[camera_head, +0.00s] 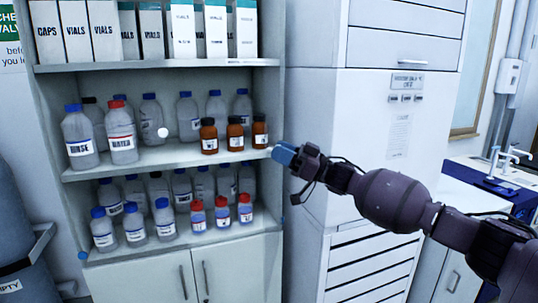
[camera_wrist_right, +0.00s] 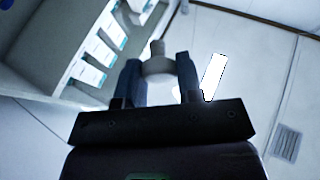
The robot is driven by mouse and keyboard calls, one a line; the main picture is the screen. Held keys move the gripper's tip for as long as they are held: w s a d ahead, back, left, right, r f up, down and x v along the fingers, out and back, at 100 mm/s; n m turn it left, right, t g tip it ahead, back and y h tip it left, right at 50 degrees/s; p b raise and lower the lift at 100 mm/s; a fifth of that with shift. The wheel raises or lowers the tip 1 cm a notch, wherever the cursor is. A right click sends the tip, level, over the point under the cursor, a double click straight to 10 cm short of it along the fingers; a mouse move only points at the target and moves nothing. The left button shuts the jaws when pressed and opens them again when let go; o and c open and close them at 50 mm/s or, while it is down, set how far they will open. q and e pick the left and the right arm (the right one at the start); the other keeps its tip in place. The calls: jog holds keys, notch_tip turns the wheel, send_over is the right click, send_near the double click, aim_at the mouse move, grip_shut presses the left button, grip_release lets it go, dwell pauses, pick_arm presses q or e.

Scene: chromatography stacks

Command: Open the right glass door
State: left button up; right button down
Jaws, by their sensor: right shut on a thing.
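My right gripper (camera_head: 279,153) is at the right edge of the glass-front cabinet, level with its middle shelf. In the right wrist view its two dark fingers (camera_wrist_right: 160,82) are closed on a pale round knob (camera_wrist_right: 158,66). The knob's tip (camera_head: 269,150) shows just left of the fingers in the head view. A second white knob (camera_head: 163,132) shows in front of the middle shelf. The glass panes are too clear to make out, so I cannot tell how far the right door is turned. My left gripper is not in view.
Shelves (camera_head: 180,156) hold clear bottles, brown bottles (camera_head: 234,137) and white boxes (camera_head: 183,30). Solid lower doors with handles (camera_head: 205,277) are below. A white drawer unit (camera_head: 355,120) stands close on the right, behind my right arm. A sink tap (camera_head: 510,155) is farther right.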

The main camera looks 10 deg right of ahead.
pick_arm(q)
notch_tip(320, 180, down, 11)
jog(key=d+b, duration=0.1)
jog(key=b, duration=1)
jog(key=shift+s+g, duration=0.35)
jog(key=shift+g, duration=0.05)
pick_arm(e)
jog(key=s+d+n+g+y, duration=0.1)
jog(key=d+n+g, duration=0.4)
jog(key=d+g, duration=0.6)
jog(key=d, duration=0.7)
jog(key=shift+d+n+y, duration=0.3)
jog(key=shift+n, duration=0.1)
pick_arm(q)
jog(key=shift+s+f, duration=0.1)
pick_arm(e)
jog(key=c, duration=1.1)
grip_release()
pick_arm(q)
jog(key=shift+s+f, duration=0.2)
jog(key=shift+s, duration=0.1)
pick_arm(e)
jog(key=o, duration=0.3)
jog(key=shift+d, duration=0.1)
